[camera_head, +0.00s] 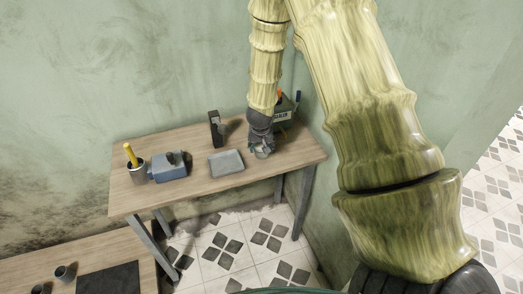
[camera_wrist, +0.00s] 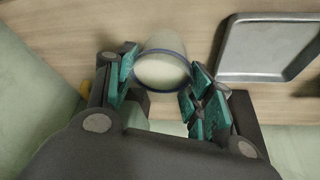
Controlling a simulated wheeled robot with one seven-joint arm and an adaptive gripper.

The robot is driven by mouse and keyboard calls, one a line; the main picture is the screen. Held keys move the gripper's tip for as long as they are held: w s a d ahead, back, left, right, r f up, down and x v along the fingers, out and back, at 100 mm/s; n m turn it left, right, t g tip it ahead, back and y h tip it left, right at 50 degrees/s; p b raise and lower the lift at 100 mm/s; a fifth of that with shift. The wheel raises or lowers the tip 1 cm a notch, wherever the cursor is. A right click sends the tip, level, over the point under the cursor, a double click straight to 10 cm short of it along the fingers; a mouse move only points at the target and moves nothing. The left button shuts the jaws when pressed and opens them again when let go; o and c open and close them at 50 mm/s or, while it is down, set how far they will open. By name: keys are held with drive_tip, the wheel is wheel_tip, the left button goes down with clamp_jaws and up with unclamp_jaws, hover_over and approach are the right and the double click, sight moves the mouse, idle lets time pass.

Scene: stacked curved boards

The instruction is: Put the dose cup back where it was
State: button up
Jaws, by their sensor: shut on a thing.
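The dose cup (camera_wrist: 163,66) is a small pale, cloudy cup with a blue-grey rim. It sits between the teal-padded fingers of my gripper (camera_wrist: 161,84) in the wrist view, with its round end facing the camera. My gripper is shut on it. In the head view my gripper (camera_head: 261,150) is low over the right part of the wooden table (camera_head: 200,192), and a pale bit of the cup shows at its fingertips. I cannot tell whether the cup touches the table.
A shallow grey metal tray (camera_head: 226,167) lies just left of my gripper; it also shows in the wrist view (camera_wrist: 228,50). A dark upright device (camera_head: 214,128), a blue box-like device (camera_head: 172,173) and a dark cup with a yellow object (camera_head: 138,175) stand further left. A dark green labelled box (camera_head: 285,113) is behind.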

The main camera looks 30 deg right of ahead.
sight(261, 151)
drive_tip(key=shift+f+p, duration=0.6)
drive_tip(key=shift+f, duration=1.1)
drive_tip(key=shift+f, duration=0.15)
drive_tip(key=o, duration=1.2)
drive_tip(key=shift+c, duration=0.2)
